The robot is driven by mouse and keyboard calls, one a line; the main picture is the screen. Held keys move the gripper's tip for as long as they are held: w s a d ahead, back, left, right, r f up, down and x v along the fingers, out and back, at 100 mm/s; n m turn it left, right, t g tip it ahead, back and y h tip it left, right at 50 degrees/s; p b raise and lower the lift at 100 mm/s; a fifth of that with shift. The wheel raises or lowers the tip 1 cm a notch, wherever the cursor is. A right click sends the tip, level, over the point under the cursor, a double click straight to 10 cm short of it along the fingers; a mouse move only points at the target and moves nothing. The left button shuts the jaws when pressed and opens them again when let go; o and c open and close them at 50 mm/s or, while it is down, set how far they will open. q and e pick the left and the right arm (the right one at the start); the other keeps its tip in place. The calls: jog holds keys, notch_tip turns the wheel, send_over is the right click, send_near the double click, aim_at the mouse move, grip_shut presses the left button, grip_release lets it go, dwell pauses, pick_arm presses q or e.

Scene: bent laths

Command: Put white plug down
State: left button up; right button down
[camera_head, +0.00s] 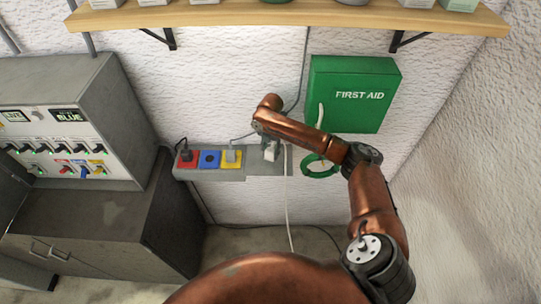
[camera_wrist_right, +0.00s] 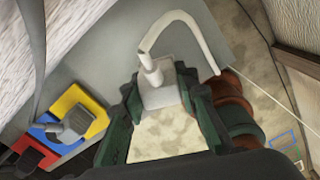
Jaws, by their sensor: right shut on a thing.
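The white plug (camera_wrist_right: 158,88) is between the fingers of my right gripper (camera_wrist_right: 161,97) in the right wrist view, and the gripper is shut on it. Its white cord curves up and over to the right. In the head view my right gripper (camera_head: 268,138) is at the right part of the grey socket strip (camera_head: 212,175), with the white plug (camera_head: 271,154) just below it. I cannot tell whether the plug touches the strip. My left gripper is not in view.
The strip has a red socket with a black plug (camera_head: 186,155), an empty blue socket (camera_head: 209,159) and a yellow socket with a grey plug (camera_head: 231,156). A green first aid box (camera_head: 350,112) hangs at right, a shelf (camera_head: 290,20) above. A grey cabinet (camera_head: 100,215) stands left.

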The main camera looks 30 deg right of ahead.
aim_at(270, 157)
notch_tip(270, 157, down, 2)
jog(key=shift+f+p, duration=0.1)
jog(key=shift+p, duration=0.3)
jog(key=shift+f, duration=0.1)
jog(key=shift+f, duration=0.35)
jog(key=shift+f, duration=0.25)
jog(key=c, duration=1.5)
grip_release()
jog(key=shift+r, duration=0.15)
notch_tip(270, 157, up, 13)
jog(key=shift+a+b, duration=0.1)
jog(key=shift+b, duration=0.85)
